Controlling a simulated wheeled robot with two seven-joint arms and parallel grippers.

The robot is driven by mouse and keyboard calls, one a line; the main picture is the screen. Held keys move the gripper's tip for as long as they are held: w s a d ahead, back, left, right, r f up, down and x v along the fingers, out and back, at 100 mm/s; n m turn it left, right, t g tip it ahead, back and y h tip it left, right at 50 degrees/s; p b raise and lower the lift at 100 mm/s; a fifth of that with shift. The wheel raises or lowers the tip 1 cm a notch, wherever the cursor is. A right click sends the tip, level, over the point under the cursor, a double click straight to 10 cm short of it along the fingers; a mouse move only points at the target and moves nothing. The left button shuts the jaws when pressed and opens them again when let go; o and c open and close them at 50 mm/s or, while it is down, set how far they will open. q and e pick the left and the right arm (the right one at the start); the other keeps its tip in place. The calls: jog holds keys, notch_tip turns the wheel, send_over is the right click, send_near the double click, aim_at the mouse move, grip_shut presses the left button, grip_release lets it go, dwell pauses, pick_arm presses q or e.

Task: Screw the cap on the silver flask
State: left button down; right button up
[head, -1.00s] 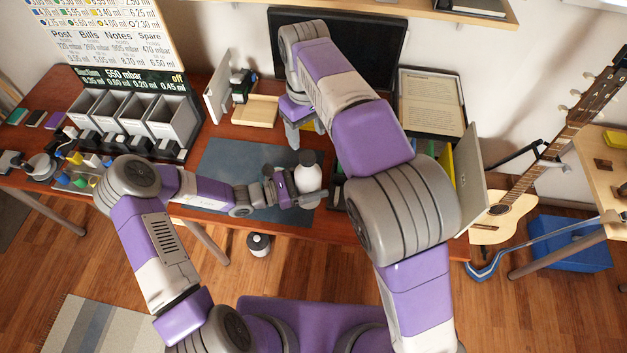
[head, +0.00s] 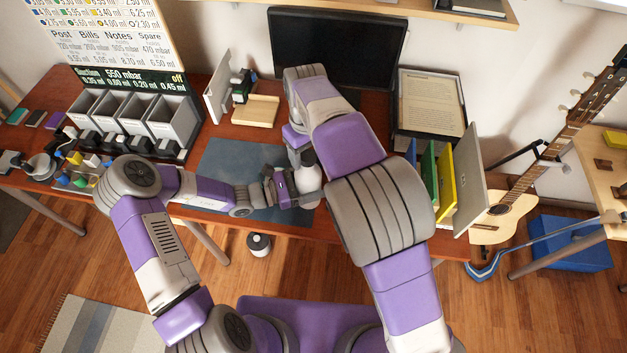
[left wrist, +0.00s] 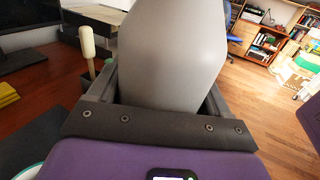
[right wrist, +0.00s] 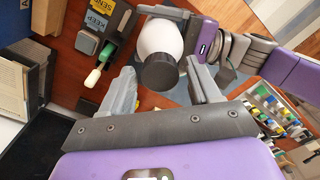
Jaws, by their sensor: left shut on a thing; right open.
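The silver flask (head: 306,180) stands over the front part of the desk mat, with my left gripper (head: 285,188) shut around its body. In the left wrist view the smooth grey flask body (left wrist: 172,60) fills the space between the fingers. In the right wrist view the pale flask (right wrist: 160,38) has a dark grey round cap (right wrist: 160,75) at its top; how tightly it sits I cannot tell. My right gripper (head: 297,152) is at the flask's top. Its fingers are open, one on each side of the cap in the right wrist view, with gaps visible.
The blue-grey mat (head: 222,160) lies on the brown desk. A wooden tray (head: 255,112) and a monitor (head: 335,50) stand behind. Coloured upright dividers (head: 446,182) stand to the right. A pale-handled tool (left wrist: 87,42) stands near the flask.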

jog(key=c, duration=1.1)
jog(key=shift+c, duration=0.2)
jog(key=m, duration=0.6)
grip_shut()
jog(key=m, duration=0.7)
jog(key=o, duration=1.2)
grip_release()
jog(key=shift+o, duration=0.2)
